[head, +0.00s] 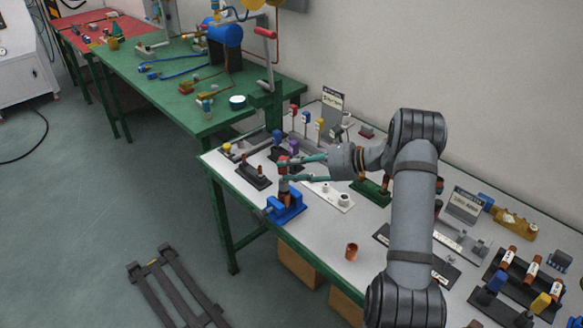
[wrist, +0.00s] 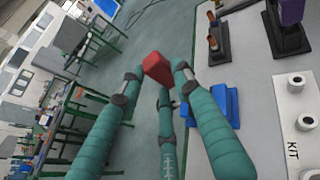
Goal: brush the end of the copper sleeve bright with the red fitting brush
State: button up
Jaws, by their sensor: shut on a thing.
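My gripper (head: 283,171) reaches left over the table, with its teal fingers shut on the red fitting brush. The brush's red block-like handle (wrist: 157,68) shows between the fingertips in the wrist view. In the head view, a grey part below the fingers points down towards the blue vise (head: 288,208). A brownish copper piece (head: 284,197) shows at the vise, just below that grey part. I cannot tell whether they touch. In the wrist view, the vise (wrist: 222,104) is partly hidden behind a finger. A loose copper sleeve (head: 351,251) stands on the table nearer the front.
A black stand with copper pieces (head: 252,172) is left of the vise, and a white kit plate (head: 330,195) is right of it. Several colour-topped tools stand behind. A black rack with copper tubes (head: 520,275) is at the right. The table's front edge is close to the vise.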

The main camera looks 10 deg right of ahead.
jog(key=shift+f, duration=0.1)
dwell(0.6)
jog(key=shift+f+b, duration=1.75)
jog(key=shift+f, duration=0.15)
jog(key=shift+w+d+n+g+y+b, duration=0.15)
jog(key=shift+n+g+y, duration=0.15)
jog(key=shift+n+g, duration=0.45)
jog(key=shift+w+d+n+g+y+b, duration=0.15)
jog(key=shift+n+g+y, duration=0.15)
jog(key=shift+n+g, duration=0.45)
jog(key=shift+w+n+g+y+b, duration=0.15)
jog(key=shift+n+g+y, duration=0.15)
jog(key=shift+n+g, duration=0.45)
jog(key=shift+g, duration=0.35)
jog(key=shift+r, duration=0.15)
jog(key=shift+s+m+t, duration=0.1)
jog(key=shift+m+t, duration=0.35)
jog(key=shift+t, duration=0.15)
